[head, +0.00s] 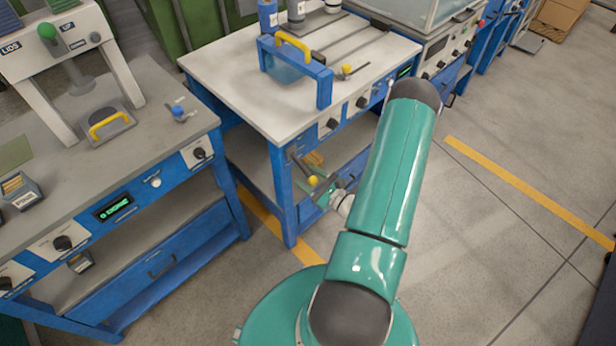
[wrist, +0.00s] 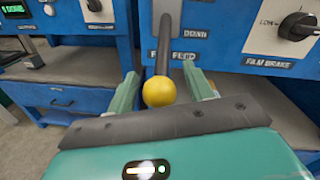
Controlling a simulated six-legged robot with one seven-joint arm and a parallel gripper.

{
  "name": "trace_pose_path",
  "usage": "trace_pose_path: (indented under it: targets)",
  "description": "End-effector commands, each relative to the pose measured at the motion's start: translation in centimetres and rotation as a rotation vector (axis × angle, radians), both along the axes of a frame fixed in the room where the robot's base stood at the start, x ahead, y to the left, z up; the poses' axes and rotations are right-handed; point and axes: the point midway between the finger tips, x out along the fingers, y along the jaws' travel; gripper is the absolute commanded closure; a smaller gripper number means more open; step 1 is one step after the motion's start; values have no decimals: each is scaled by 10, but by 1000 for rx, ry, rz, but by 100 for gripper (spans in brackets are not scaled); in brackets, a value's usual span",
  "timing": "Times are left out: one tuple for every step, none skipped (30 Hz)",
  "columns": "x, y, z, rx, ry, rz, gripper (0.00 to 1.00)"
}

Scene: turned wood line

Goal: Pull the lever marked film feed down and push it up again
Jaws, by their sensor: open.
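The film feed lever is a dark rod (wrist: 163,48) ending in a yellow ball knob (wrist: 159,91). It stands in front of the blue panel. The rod crosses the label "FILM FEED" (wrist: 172,56) and hides part of it. My gripper (wrist: 162,84) is open, with one finger on each side of the knob and rod. I cannot tell whether either finger touches them. In the head view the yellow knob (head: 313,181) shows at the front corner of the middle bench, beside my gripper (head: 322,193), which is partly hidden by my arm.
A film brake knob (wrist: 298,26) is on the panel to the right. The middle bench (head: 235,85) carries a blue frame with a yellow handle (head: 293,46) and a smaller yellow-tipped lever (head: 347,69). Another bench (head: 165,105) stands left. Open floor (head: 480,230) lies right.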

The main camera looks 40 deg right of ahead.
Motion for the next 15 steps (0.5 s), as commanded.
trace_pose_path:
  targets:
    - [4,1,0,0,0,0,48]
    - [5,1,0,0,0,0,48]
    - [6,1,0,0,0,-1,48]
    - [6,1,0,1,0,-1,48]
    - [6,1,0,1,0,-1,48]
    - [6,1,0,1,0,-1,48]
    - [6,1,0,1,0,-1,48]
    - [6,1,0,1,0,-1,48]
    - [6,1,0,1,0,-1,48]
    - [6,1,0,1,0,-1,48]
    - [6,1,0,1,0,-1,54]
    - [6,1,0,1,0,-1,62]
    - [6,1,0,1,0,-1,68]
    - [6,1,0,1,0,-1,74]
    - [6,1,0,1,0,-1,82]
